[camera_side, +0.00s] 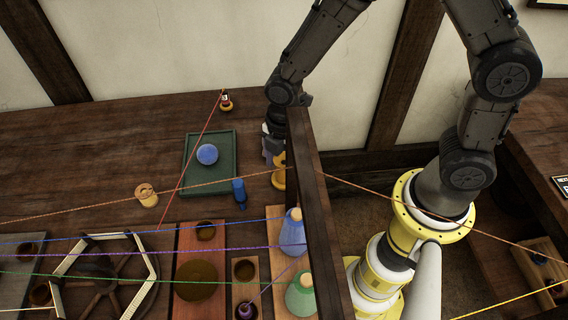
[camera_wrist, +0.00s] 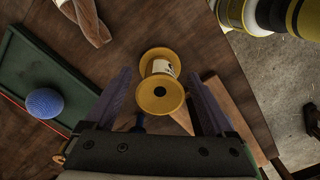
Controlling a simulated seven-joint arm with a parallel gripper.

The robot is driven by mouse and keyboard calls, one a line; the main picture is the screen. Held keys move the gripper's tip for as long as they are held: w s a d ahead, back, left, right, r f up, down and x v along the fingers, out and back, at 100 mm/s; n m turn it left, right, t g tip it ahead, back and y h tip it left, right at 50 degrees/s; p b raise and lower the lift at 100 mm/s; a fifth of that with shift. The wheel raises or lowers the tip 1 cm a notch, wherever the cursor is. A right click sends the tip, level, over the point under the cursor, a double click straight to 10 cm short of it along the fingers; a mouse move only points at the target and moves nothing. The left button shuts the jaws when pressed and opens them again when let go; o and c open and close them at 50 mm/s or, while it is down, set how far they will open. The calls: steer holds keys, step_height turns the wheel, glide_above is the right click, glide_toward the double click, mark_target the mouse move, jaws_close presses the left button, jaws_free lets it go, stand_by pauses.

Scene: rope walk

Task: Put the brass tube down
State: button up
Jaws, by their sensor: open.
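I cannot pick out a plain brass tube for sure in either view. A yellow, brass-coloured spool (camera_wrist: 160,95) with a pale label lies between the fingers of my gripper (camera_wrist: 161,76) in the wrist view. The fingers stand open, with a gap on each side of the spool. In the side view my gripper (camera_side: 273,150) points down just above the yellow spool (camera_side: 279,178), partly hidden by the dark wooden post.
A green tray (camera_side: 188,165) with a blue ball (camera_side: 207,154) sits left of the gripper. A small blue bottle (camera_side: 239,192) and a tan spool (camera_side: 146,194) stand nearby. Coloured threads cross the table. The wooden post (camera_side: 317,215) stands close on the right.

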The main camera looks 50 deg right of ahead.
steer(key=shift+r, duration=0.1)
step_height(320, 180, up, 11)
steer(key=shift+f, duration=0.1)
steer(key=shift+r, duration=0.7)
steer(key=s+d+r+m+t, duration=0.2)
steer(key=s+d+r+m, duration=0.3)
steer(key=m, duration=0.4)
steer(key=s+d+r+m+t, duration=0.3)
steer(key=s+d+r+m, duration=0.2)
steer(key=s+m, duration=0.4)
steer(key=shift+s+d+t, duration=0.2)
steer(key=shift+d+t, duration=0.1)
steer(key=shift+d, duration=0.55)
